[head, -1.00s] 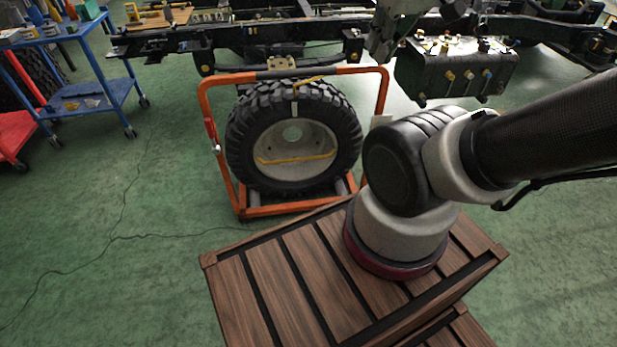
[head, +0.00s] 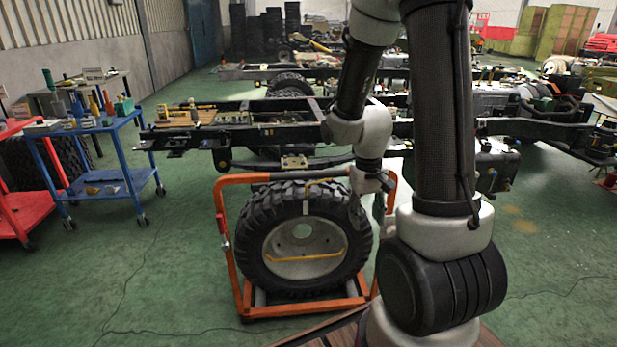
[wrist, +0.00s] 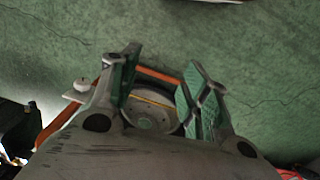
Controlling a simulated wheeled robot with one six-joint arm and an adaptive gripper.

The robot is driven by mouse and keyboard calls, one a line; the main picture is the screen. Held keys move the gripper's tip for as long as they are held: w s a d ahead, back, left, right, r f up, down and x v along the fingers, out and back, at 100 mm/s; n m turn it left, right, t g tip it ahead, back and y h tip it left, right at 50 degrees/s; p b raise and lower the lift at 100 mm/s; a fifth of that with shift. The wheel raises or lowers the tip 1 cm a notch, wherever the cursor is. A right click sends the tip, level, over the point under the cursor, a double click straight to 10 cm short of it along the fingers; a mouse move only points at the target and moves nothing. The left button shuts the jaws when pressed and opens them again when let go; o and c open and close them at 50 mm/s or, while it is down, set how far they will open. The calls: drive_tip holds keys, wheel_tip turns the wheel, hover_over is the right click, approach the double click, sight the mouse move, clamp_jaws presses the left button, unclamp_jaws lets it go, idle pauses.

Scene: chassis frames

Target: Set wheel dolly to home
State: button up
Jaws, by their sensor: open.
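The orange wheel dolly (head: 232,272) stands on the green floor in the middle of the head view, in front of the dark chassis frame. A big black tyre on a pale rim (head: 305,248) stands upright in it, with a yellow strap across the rim. My gripper (head: 368,205) hangs in front of the dolly's right side in the head view; its fingertips are hard to make out there. In the wrist view my gripper (wrist: 158,95) is open and empty, with the rim (wrist: 150,117) and part of the orange frame (wrist: 158,75) showing beyond and between its fingers.
A blue tool cart (head: 112,185) and a red cart (head: 22,205) stand at the left. The chassis frame (head: 260,132) runs across behind the dolly. The green floor (head: 150,280) left of the dolly is clear, apart from thin dark cracks.

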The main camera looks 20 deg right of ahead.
drive_tip(key=w+d+f+m+t, duration=0.1)
drive_tip(key=w+f+m+t, duration=0.1)
drive_tip(key=w+f, duration=0.5)
drive_tip(key=w+d+f+m+t, duration=0.15)
drive_tip(key=w+f, duration=0.25)
drive_tip(key=f, duration=0.7)
drive_tip(key=m+t+y, duration=0.2)
drive_tip(key=m+t, duration=0.9)
drive_tip(key=t, duration=0.4)
approach(311, 177)
drive_tip(key=w, duration=0.9)
drive_tip(key=w+a, duration=0.1)
drive_tip(key=w, duration=0.1)
drive_tip(key=shift+w+a, duration=0.1)
drive_tip(key=shift+w, duration=0.2)
clamp_jaws()
